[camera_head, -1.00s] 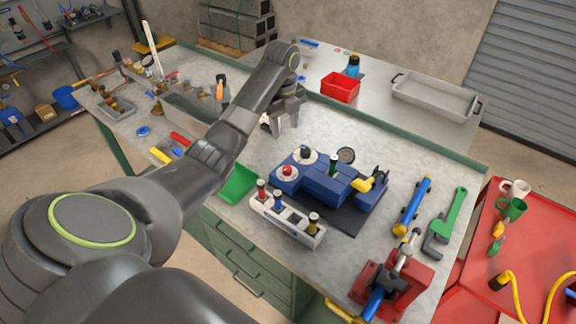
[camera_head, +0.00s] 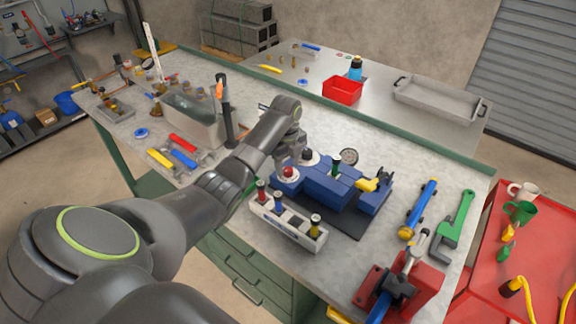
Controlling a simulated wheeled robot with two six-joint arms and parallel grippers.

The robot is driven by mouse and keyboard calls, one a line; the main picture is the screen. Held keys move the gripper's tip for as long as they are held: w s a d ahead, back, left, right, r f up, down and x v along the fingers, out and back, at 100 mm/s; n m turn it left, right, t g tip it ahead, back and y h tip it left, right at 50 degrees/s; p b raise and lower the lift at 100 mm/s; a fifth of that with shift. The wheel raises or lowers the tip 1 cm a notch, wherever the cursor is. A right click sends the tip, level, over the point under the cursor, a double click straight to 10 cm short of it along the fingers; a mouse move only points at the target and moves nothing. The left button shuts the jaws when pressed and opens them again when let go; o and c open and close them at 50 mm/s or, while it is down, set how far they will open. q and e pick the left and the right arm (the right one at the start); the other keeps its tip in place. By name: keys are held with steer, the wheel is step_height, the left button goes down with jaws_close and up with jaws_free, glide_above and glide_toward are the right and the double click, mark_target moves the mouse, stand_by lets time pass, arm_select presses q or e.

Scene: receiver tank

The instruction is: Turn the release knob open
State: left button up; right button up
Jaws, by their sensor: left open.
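A blue block-like assembly (camera_head: 325,190) lies on a dark mat on the workbench. At its left end it carries a red knob (camera_head: 288,171) on a pale round base. A dark knob (camera_head: 307,154) stands behind that one. A green-and-black knob (camera_head: 335,168) stands mid-top, and a yellow handle (camera_head: 367,185) is at the right. I cannot tell which is the release knob. My left gripper (camera_head: 287,152) is open, pointing down just behind and left of the red and dark knobs. Its fingertips are partly hidden, and contact is unclear. My right gripper is not in view.
A white rack (camera_head: 286,222) with several knobs stands in front of the assembly. A round gauge (camera_head: 348,156) stands behind it. A blue tool (camera_head: 418,209), a green wrench (camera_head: 456,222) and a red vise (camera_head: 402,288) are at the right.

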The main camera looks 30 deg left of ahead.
arm_select(q)
steer(key=shift+f, duration=0.75)
